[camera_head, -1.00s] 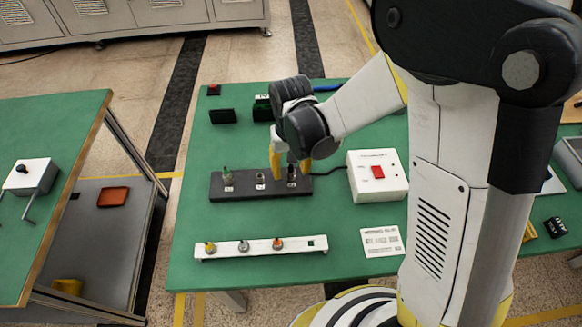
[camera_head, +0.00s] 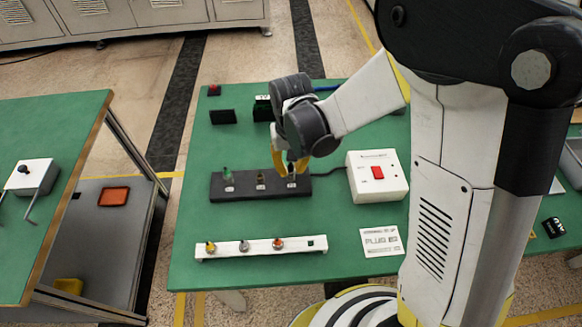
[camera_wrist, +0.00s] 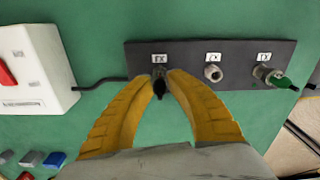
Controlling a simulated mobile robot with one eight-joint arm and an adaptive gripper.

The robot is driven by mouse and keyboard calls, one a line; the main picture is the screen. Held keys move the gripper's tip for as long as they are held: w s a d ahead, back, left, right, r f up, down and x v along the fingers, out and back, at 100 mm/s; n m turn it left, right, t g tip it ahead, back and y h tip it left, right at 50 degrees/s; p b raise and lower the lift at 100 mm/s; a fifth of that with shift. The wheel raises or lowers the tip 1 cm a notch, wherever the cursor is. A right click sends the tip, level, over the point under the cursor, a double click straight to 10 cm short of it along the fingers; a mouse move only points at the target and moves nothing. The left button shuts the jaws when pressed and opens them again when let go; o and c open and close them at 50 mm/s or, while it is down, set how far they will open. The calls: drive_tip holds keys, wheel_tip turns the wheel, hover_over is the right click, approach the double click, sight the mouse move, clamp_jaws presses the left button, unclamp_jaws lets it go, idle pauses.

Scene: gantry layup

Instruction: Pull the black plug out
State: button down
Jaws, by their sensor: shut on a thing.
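The black plug (camera_wrist: 159,88) is at the socket at one end of the dark socket strip (camera_wrist: 187,54), next to a white label. My gripper (camera_wrist: 160,79) has its two yellow fingers closed in on the plug, one on each side. In the head view my gripper (camera_head: 291,170) is over the right end of the strip (camera_head: 246,188), and its fingers largely hide the plug there. The plug appears to be at its socket; I cannot tell how deep it sits. A green plug (camera_wrist: 278,79) is at the other end of the strip, with a metal socket (camera_wrist: 212,72) between them.
A white box with a red switch (camera_head: 377,172) stands right of the strip, joined by a black cable. A white rail (camera_head: 261,247) with several small connectors lies in front, beside a printed card (camera_head: 382,241). Dark blocks stand behind; green table shows between.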

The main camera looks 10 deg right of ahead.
drive_tip(key=shift+r+p, duration=0.6)
drive_tip(key=shift+r, duration=0.4)
drive_tip(key=shift+r+p, duration=1.2)
drive_tip(key=shift+r, duration=0.55)
drive_tip(key=shift+d, duration=0.1)
